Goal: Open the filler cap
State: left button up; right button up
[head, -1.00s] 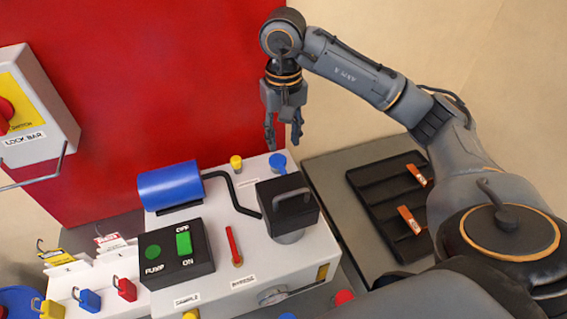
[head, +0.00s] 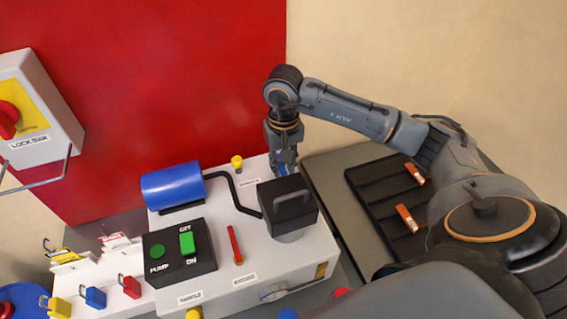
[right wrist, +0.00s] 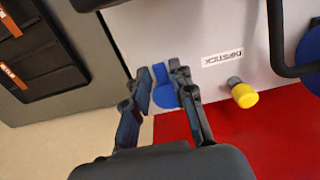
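The filler cap, a round blue cap with a raised tab, sits at the back edge of the white pump unit (head: 275,270). It shows in the right wrist view (right wrist: 163,94) between my fingers, and is mostly hidden by my gripper in the head view. My right gripper (right wrist: 160,72) is open, pointing down, with one finger on either side of the cap's tab. A gap shows beside the tab; I cannot tell whether a fingertip touches it. In the head view, my right gripper (head: 284,168) is right over the cap. My left gripper is not in view.
A yellow dipstick knob (right wrist: 243,95) stands close beside the cap. A black block with a handle (head: 289,207) and a bent black pipe (head: 233,193) stand in front. A blue motor (head: 172,187) is left. A black rack (head: 373,196) lies right.

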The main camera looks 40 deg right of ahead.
aim_at(284, 173)
grip_shut()
jog(key=shift+w+d+r+g+y+b, duration=0.1)
jog(key=shift+w+r+g+y+b, duration=0.35)
jog(key=shift+g, duration=0.65)
jog(key=shift+w+r+g+b, duration=0.15)
jog(key=shift+r+g+b, duration=0.15)
jog(key=shift+g, duration=0.1)
jog(key=shift+w+r+g, duration=0.25)
jog(key=shift+r+g, duration=0.15)
jog(key=shift+g, duration=0.1)
jog(key=shift+w+d+r+g+p, duration=0.2)
jog(key=shift+g+p, duration=0.3)
jog(key=shift+p, duration=0.4)
jog(key=shift+w+g+y, duration=0.1)
jog(key=shift+g+y, duration=0.2)
jog(key=shift+y, duration=0.05)
